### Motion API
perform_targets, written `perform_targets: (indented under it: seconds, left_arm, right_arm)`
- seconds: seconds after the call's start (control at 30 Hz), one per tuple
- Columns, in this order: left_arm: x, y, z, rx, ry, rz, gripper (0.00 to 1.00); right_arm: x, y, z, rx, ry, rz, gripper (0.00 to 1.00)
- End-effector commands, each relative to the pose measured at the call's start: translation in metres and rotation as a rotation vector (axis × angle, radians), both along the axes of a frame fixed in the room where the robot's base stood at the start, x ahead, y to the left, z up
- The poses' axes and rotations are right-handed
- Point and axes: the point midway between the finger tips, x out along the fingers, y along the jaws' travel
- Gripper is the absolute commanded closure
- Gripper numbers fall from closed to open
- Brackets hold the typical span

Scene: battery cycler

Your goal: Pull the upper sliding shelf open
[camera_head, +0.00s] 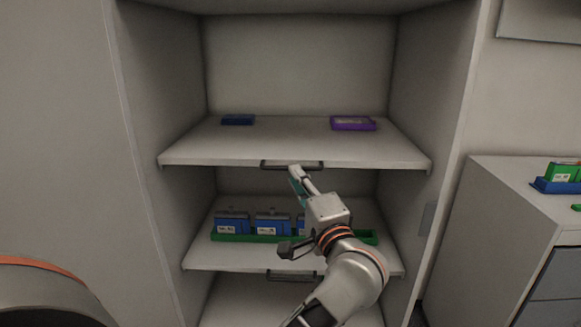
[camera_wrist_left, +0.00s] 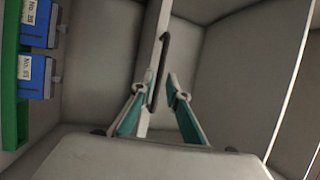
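The upper sliding shelf (camera_head: 290,142) is a white board in the cabinet with a dark bar handle (camera_head: 292,165) on its front edge. My left gripper (camera_head: 296,174) is at this handle, just below and in front of the shelf edge. In the left wrist view the handle (camera_wrist_left: 163,50) runs lengthwise between the two teal-sided fingertips (camera_wrist_left: 161,77), closer to the left finger. A gap shows beside the right finger, so the gripper looks open around the handle. Whether the left finger touches it, I cannot tell. My right gripper is not in view.
A dark blue item (camera_head: 238,119) and a purple item (camera_head: 353,123) lie on the upper shelf. The lower shelf (camera_head: 240,257) holds blue batteries (camera_head: 272,224) in a green tray (camera_head: 228,237). A white drawer cabinet (camera_head: 500,230) stands at right.

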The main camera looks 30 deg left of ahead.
Motion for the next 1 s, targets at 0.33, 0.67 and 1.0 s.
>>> perform_targets:
  seconds: [0.33, 0.67, 1.0]
  left_arm:
    - [0.023, 0.034, 0.009, 0.002, 0.002, 0.002, 0.85]
    - [0.026, 0.036, 0.008, 0.003, 0.003, 0.002, 0.85]
    - [0.025, 0.036, 0.007, 0.002, 0.003, 0.001, 1.0]
  right_arm:
    - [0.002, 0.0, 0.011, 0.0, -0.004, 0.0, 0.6]
    - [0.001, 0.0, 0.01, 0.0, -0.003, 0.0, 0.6]
    - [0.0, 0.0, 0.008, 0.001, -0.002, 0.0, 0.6]
